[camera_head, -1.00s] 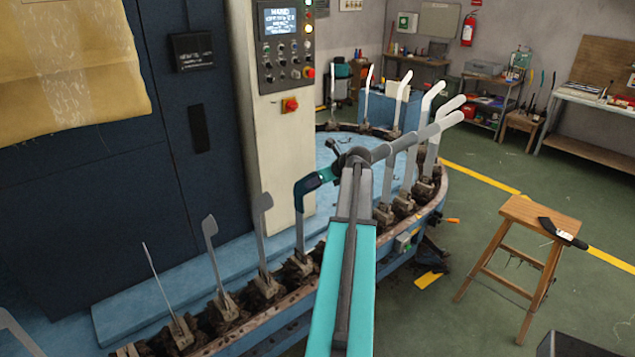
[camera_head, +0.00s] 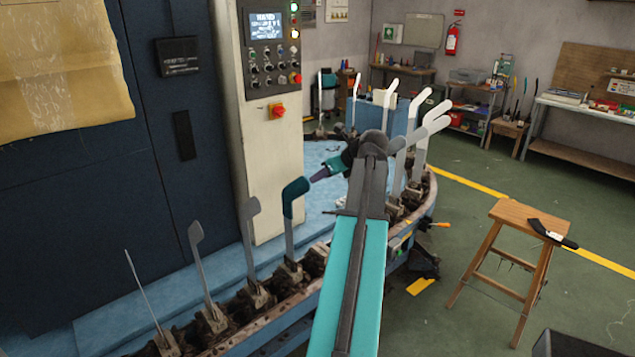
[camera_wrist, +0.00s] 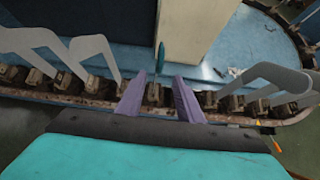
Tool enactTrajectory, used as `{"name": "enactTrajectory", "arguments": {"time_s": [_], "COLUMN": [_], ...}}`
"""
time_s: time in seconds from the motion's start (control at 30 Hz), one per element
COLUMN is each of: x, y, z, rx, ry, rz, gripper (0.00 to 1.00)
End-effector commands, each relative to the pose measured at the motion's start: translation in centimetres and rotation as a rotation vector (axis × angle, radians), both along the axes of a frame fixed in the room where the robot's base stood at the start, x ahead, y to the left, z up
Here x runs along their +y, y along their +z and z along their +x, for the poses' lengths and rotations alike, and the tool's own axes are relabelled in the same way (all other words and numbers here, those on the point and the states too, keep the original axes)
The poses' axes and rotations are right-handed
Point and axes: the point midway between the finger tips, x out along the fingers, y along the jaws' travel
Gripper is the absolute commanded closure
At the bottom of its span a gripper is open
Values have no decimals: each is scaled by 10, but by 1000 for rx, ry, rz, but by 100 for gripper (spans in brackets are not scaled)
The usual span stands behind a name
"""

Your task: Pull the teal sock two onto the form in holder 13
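The teal sock two (camera_head: 295,190) sits over the bent top of a pale form (camera_head: 289,236) that stands upright in a holder (camera_head: 290,270) on the ring. The lower shaft of the form is bare. No holder number is readable. In the wrist view the teal sock (camera_wrist: 161,57) shows nearly edge-on, ahead of and between the fingertips.
Bare grey forms stand on both sides, including one close left (camera_head: 250,230) and several to the right (camera_head: 420,135). The control panel column (camera_head: 268,130) rises behind. A wooden stool (camera_head: 530,219) carries a dark item (camera_head: 552,233). Green floor lies open around the stool.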

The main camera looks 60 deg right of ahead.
Motion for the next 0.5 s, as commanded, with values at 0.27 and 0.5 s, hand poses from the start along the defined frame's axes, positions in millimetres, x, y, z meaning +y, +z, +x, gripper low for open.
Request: {"name": "enactTrajectory", "arguments": {"time_s": [0.27, 0.5], "x": [5, 5], "y": [13, 15], "z": [-15, -16], "rx": [0, -1], "ry": [-1, 0], "rz": [-1, 0], "gripper": [66, 66]}}
